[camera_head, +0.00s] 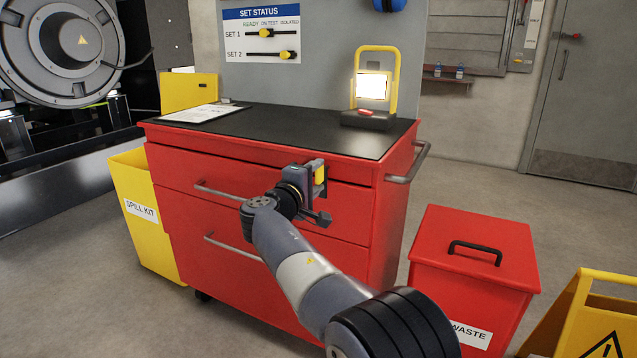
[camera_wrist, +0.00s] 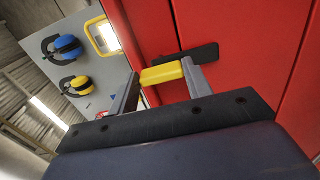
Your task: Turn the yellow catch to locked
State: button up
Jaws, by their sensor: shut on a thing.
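The yellow catch (camera_head: 320,175) is on the upper front of the red tool cabinet (camera_head: 330,212), towards its right side. In the wrist view the yellow catch (camera_wrist: 162,74) lies between the two fingers of my gripper (camera_wrist: 160,76), with a finger against each end. My gripper (camera_head: 318,178) is shut on the catch at the cabinet front. A dark plate (camera_wrist: 200,52) shows behind the catch on the red face. Fingers and wrist partly hide the catch in the head view, and I cannot read any locked mark.
A work lamp (camera_head: 372,90) and a clipboard (camera_head: 203,113) are on the black cabinet top. Drawer handles (camera_head: 215,190) and a side rail (camera_head: 408,165) stick out. A yellow spill kit bin (camera_head: 140,215) stands left, a red waste bin (camera_head: 475,255) and yellow floor sign (camera_head: 585,320) right.

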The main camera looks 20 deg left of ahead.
dwell(0.4)
jog(key=o, duration=1.4)
jog(key=s+p, duration=0.1)
jog(key=s, duration=0.9)
jog(key=shift+s+a+p, duration=0.15)
jog(key=shift+s+p, duration=0.2)
jog(key=shift+p, duration=0.05)
jog(key=w+b, duration=0.1)
jog(key=w, duration=0.8)
jog(key=shift+w+f+b, duration=0.1)
jog(key=shift+w+b, duration=0.2)
jog(key=shift+b, duration=0.05)
jog(key=shift+w, duration=0.6)
